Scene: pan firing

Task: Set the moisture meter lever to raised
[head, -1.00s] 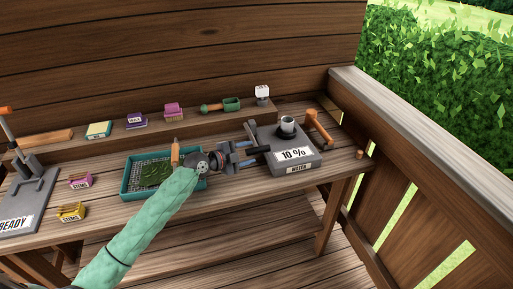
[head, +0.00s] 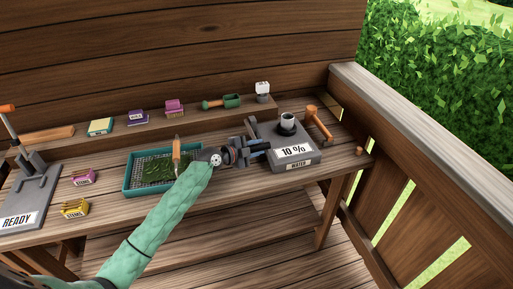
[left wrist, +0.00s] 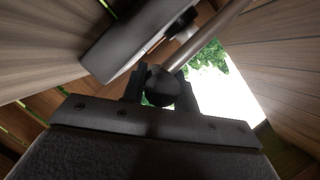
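The grey moisture meter (head: 301,160) sits at the right of the bench, with a "10 %" display and a cup on top. My left gripper (head: 268,147) is at the meter's left side in the head view. In the left wrist view a dark round knob (left wrist: 161,86) on a pale rod (left wrist: 208,35) lies between its two fingers, which appear closed against it; this looks like the meter's lever. The meter's body (left wrist: 135,45) is just beyond. In the head view my gripper hides most of the lever, so its angle is unclear. My right gripper is out of view.
Small boxes, a green scoop (head: 222,102) and a white-topped item (head: 263,90) line the back shelf. A grey "READY" device (head: 30,200) is far left.

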